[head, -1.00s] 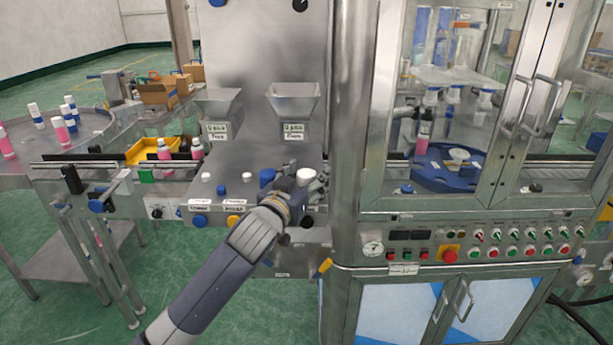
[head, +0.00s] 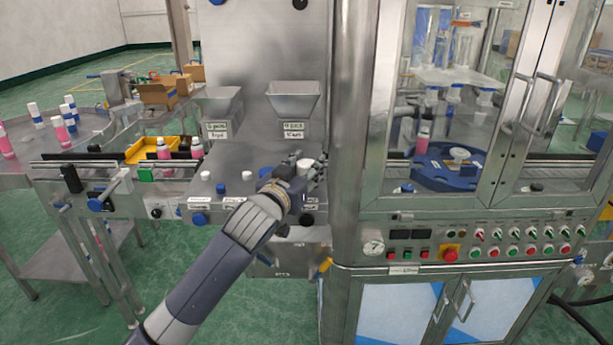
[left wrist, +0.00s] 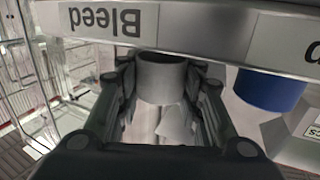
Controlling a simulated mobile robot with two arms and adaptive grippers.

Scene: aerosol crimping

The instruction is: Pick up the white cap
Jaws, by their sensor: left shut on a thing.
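The larger white cap (head: 305,165) shows at the right end of the steel shelf, between the fingers of my left gripper (head: 312,172). In the left wrist view the white cap (left wrist: 162,78) sits between the two dark fingers, which are shut on it from both sides. The fingers hide part of its sides. My right gripper is in neither view.
A larger blue cap (left wrist: 272,88) stands beside the gripper. Small white caps (head: 247,175) and a small blue cap (head: 220,188) stand further left on the shelf (head: 233,160). A steel post (head: 347,150) rises close to the right. Two hoppers (head: 293,100) stand behind.

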